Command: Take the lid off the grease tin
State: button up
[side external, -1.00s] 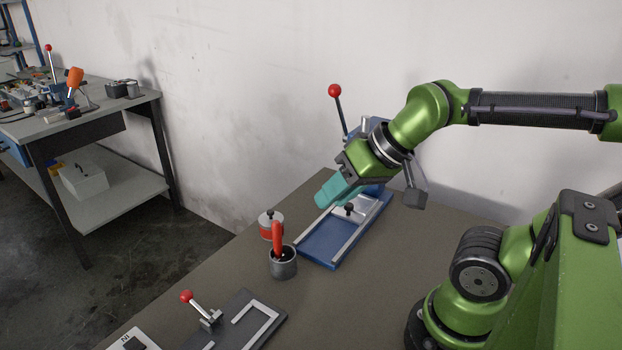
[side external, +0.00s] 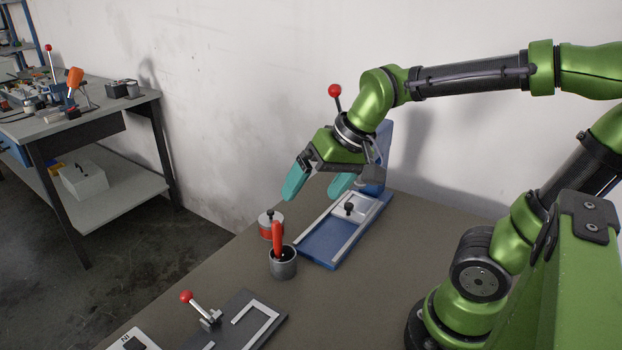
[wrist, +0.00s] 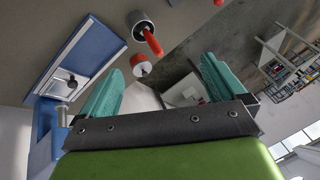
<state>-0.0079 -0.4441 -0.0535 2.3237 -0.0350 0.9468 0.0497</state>
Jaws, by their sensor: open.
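The grease tin (side external: 266,231) is a small red tin near the table's left edge. Its grey lid (side external: 271,217) with a dark knob sits on top. In the wrist view the tin (wrist: 144,69) shows beyond the fingertips, between them and slightly left of centre. My gripper (side external: 318,190) has two teal fingers spread apart, with nothing between them. It hangs in the air above and behind the tin, to its upper right in the side view, and touches nothing.
A dark cup (side external: 283,266) with a red-handled tool (side external: 277,238) stands close in front of the tin. A blue plate fixture (side external: 318,252) with rails lies to the right, its red-knobbed lever (side external: 335,91) behind. A dark fixture (side external: 262,328) lies in front. The table's middle is bare.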

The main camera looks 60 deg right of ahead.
jog(key=w+d+f+m+g, duration=0.1)
jog(key=w+d+m, duration=0.15)
jog(key=w, duration=0.25)
jog(key=w+d+m+g, duration=0.1)
jog(key=w+d+m, duration=0.1)
jog(key=w+m, duration=0.15)
jog(key=m+g+h, duration=0.2)
jog(key=m+g, duration=0.1)
jog(key=m, duration=1.3)
send_over(270, 211)
jog(key=f, duration=1.2)
jog(key=shift+w+d+f, duration=0.1)
jog(key=shift+d+f, duration=0.05)
jog(key=shift+d, duration=0.1)
jog(key=shift+a+f, duration=0.2)
jog(key=shift+f, duration=2.5)
jog(key=shift+c, duration=0.4)
jog(key=c, duration=1)
